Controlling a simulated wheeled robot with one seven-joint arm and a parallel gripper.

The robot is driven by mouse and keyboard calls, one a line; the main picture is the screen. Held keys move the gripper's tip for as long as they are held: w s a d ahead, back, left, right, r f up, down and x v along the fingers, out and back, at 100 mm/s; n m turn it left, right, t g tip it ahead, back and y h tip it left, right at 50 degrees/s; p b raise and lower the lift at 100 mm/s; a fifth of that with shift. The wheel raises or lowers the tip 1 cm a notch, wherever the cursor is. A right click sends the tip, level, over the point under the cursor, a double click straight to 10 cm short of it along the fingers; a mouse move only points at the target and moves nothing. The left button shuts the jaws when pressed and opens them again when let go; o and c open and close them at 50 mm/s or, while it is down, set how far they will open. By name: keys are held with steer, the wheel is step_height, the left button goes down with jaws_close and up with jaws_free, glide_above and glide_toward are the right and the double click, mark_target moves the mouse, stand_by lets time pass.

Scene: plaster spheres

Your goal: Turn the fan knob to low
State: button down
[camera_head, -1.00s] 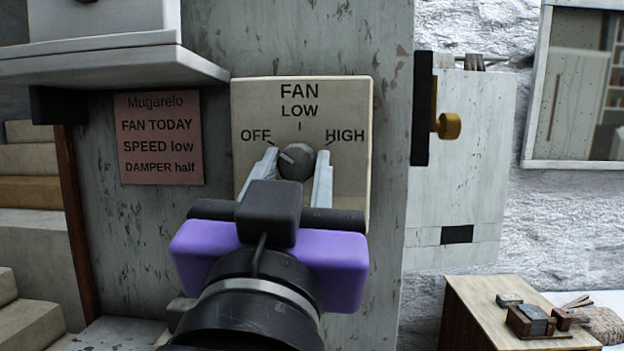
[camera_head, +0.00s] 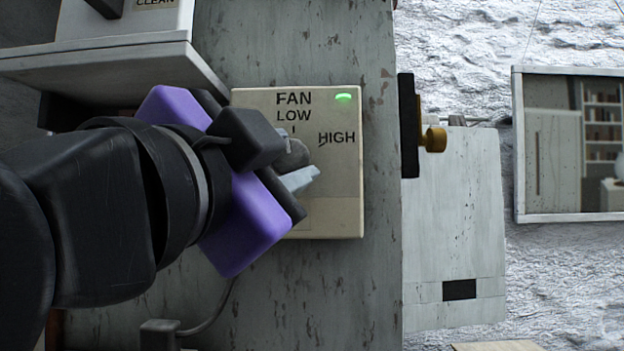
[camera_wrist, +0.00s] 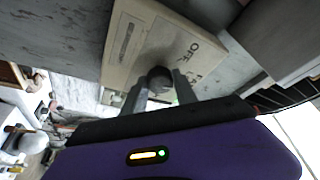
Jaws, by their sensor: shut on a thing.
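The fan panel (camera_head: 345,205) is a cream plate on the grey cabinet, marked FAN, LOW and HIGH. A small green light (camera_head: 343,98) glows at its upper right. The round grey fan knob (camera_head: 294,153) sits below the LOW mark; it also shows in the wrist view (camera_wrist: 160,79). My gripper (camera_head: 297,160) reaches in from the left, shut on the knob, one finger above and one below it. The wrist view shows both fingers (camera_wrist: 161,92) at the knob's sides. My gripper hides the OFF label in the head view. I cannot make out the knob's pointer.
A pale ledge (camera_head: 110,75) juts out above my arm at the upper left. A dark bracket with a brass knob (camera_head: 433,139) stands out right of the panel. A framed glass pane (camera_head: 518,165) hangs on the rough white wall at right.

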steer(key=shift+m+g, duration=0.3)
steer(key=shift+m, duration=0.7)
steer(key=c, duration=1)
jaws_free()
steer(key=shift+o, duration=0.2)
steer(key=shift+a, duration=0.1)
steer(key=v, duration=0.8)
steer(key=shift+b, duration=0.45)
steer(key=shift+r, duration=0.1)
